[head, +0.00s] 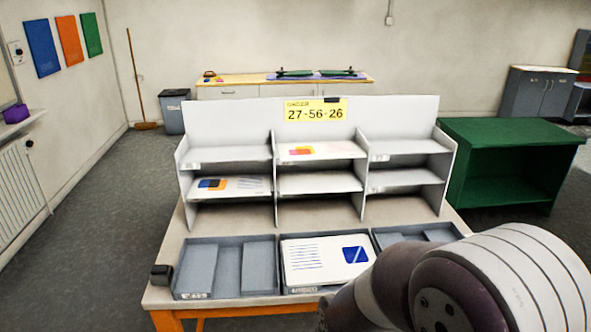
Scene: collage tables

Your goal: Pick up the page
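A white page (312,262) with blue text lines and a dark blue square lies in the middle grey tray (300,290) at the front of the table. Another page (238,187) with dark blue and orange shapes lies in the left column of the shelf unit, on its middle level. A third page (325,150) with pink and orange shapes lies on the top level of the middle column. I cannot tell which page is meant. My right arm covers the lower right, but its gripper does not show. My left gripper is out of view.
A grey shelf unit (230,118) with a yellow number label (316,110) stands on the table. The left tray (228,244) and the right tray (388,236) flank the middle one; my arm partly hides the right tray. A small black object (161,274) sits at the table's left edge.

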